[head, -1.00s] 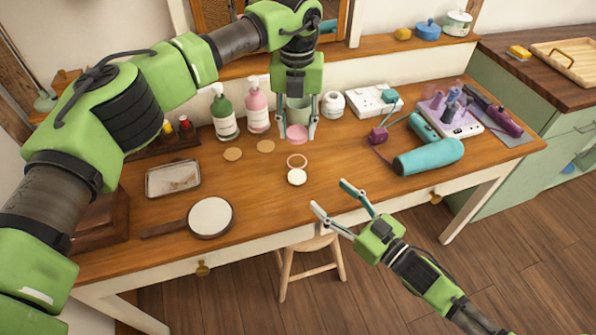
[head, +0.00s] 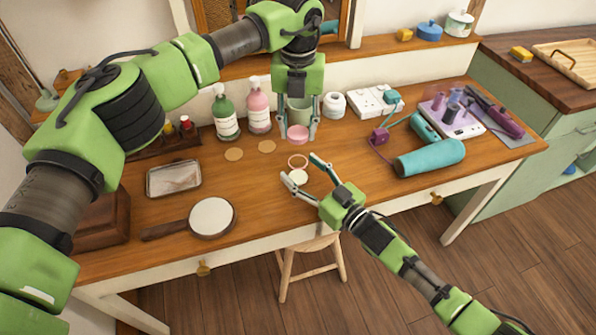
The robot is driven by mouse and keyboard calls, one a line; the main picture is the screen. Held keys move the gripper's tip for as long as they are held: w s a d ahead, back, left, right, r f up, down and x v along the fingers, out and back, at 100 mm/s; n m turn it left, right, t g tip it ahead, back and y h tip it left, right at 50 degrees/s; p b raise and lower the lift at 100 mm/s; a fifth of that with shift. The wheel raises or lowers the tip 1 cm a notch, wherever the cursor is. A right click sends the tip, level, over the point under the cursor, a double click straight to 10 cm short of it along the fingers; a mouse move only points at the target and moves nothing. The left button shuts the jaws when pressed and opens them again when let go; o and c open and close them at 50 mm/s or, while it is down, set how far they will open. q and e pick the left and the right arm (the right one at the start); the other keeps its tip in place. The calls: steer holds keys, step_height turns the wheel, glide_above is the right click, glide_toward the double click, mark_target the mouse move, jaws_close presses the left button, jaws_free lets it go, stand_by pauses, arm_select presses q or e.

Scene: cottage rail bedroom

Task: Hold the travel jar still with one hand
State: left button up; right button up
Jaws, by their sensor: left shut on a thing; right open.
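The small pink travel jar (head: 297,134) stands on the wooden table towards the back. My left gripper (head: 297,136) comes down from above and is shut on it, one finger at each side. A pink ring (head: 298,157) lies on the table just in front of the jar. A round white disc (head: 298,176) lies in front of the ring. My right gripper (head: 302,169) is open and empty, with its fingers spread around the disc and ring area as seen from above. I cannot tell how high it is above the table.
A pale green cup (head: 299,110) is just behind the jar. Green (head: 226,120) and pink (head: 259,113) pump bottles stand left of it, a white jar (head: 334,105) right. A hand mirror (head: 211,217) and metal tray (head: 173,178) lie left; a teal dryer (head: 432,158) lies right.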

mark_target(298, 143)
steer(key=shift+w+a, duration=0.15)
steer(key=shift+w, duration=0.05)
steer(key=c, duration=1.7)
arm_select(q)
steer(key=shift+f, duration=2.45)
steer(key=shift+f, duration=0.1)
steer(key=shift+f, duration=0.8)
steer(key=shift+f, duration=0.55)
arm_select(e)
jaws_close()
